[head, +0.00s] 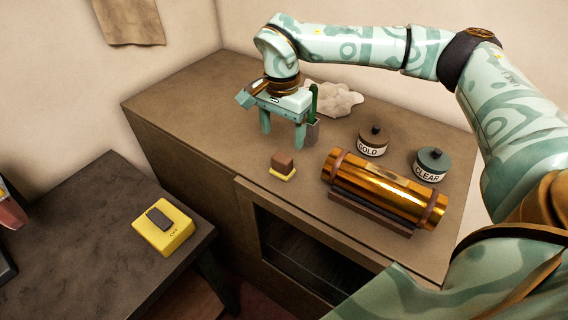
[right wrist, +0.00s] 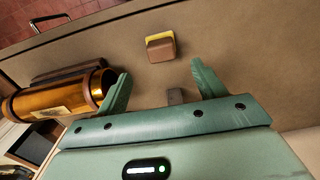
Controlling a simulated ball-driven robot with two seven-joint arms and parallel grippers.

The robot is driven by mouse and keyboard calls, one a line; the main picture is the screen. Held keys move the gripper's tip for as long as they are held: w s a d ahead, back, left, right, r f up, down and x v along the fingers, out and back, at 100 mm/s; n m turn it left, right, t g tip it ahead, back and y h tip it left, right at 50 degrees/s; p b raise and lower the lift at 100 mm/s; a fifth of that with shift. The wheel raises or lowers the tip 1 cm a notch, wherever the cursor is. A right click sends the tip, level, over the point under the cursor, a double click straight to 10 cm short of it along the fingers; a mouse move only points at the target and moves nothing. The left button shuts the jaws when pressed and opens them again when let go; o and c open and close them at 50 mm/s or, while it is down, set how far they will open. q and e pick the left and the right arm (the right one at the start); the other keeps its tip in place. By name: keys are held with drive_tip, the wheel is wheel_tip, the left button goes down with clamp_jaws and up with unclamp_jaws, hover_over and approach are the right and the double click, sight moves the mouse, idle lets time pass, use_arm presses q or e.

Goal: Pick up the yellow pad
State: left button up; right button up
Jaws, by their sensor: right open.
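The yellow pad (head: 282,175) lies on the brown cabinet top, left of the brass cylinder. A brown block sits on top of it, and the yellow shows as a rim below. The pad also shows in the right wrist view (right wrist: 158,38), beyond the fingertips. My right gripper (head: 283,140) is open and empty, fingers pointing down, behind the pad and apart from it. In the right wrist view the fingers (right wrist: 160,72) are spread, with the pad roughly in line with the gap. My left gripper does not show.
The brass cylinder (head: 385,190) rests on a cradle to the right. Jars marked GOLD (head: 373,146) and CLEAR (head: 431,168) stand behind it. A grey holder (head: 312,132) with a green stick stands beside my right gripper. A yellow box (head: 175,236) sits on the lower dark table.

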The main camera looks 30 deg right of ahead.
sight(282, 156)
drive_tip(key=f, duration=0.3)
drive_tip(key=a+f, duration=0.1)
drive_tip(key=shift+w+f, duration=0.3)
drive_tip(key=shift+w, duration=0.05)
drive_tip(key=shift+s+d+f, duration=0.2)
drive_tip(key=shift+d+f, duration=0.25)
drive_tip(key=shift+f, duration=0.25)
wheel_tip(282, 156, down, 4)
drive_tip(key=shift+r+b, duration=0.15)
drive_tip(key=shift+b, duration=0.15)
drive_tip(key=shift+d+f, duration=0.1)
drive_tip(key=shift+f, duration=0.1)
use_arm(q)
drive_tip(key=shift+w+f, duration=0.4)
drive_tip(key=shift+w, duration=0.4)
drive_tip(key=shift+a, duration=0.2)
use_arm(e)
drive_tip(key=c, duration=0.9)
